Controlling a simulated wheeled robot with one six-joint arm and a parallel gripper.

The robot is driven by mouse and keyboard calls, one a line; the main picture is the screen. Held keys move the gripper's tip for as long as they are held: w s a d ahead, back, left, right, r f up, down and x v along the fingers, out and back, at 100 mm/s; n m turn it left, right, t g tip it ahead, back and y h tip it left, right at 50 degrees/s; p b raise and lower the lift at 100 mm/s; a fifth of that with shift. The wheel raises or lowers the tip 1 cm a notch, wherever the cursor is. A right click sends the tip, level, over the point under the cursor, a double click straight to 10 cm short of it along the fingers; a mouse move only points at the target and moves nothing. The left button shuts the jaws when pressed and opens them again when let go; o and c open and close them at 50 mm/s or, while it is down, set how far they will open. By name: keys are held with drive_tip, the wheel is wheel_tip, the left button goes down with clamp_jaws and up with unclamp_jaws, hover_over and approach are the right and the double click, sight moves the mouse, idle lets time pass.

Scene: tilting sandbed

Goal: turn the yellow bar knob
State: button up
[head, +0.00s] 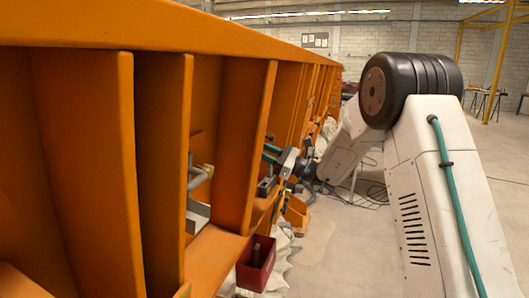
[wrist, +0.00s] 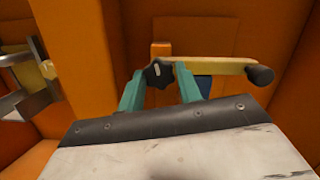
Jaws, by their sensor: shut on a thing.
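The yellow bar knob (wrist: 222,65) shows in the wrist view as a pale yellow bar lying nearly level. A black lobed hub (wrist: 157,74) is at its left end and a rounded black end is at its right. My gripper (wrist: 161,73) has its teal fingers on either side of the hub end and is shut on it. The right finger crosses in front of the bar near the hub. In the head view my gripper (head: 270,153) reaches left between orange ribs, and the nearer rib hides the knob.
Upright orange ribs (head: 258,150) stand close on the left. A metal pipe fitting with a yellow part (head: 205,172) is in the neighbouring bay; it also shows at the wrist view's left (wrist: 47,70). A red box (head: 257,264) hangs below. Open floor (head: 345,235) lies to the right.

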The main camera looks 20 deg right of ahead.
idle(0.3)
drive_tip(key=o, duration=0.6)
drive_tip(key=v, duration=0.8)
drive_tip(key=shift+w, duration=0.1)
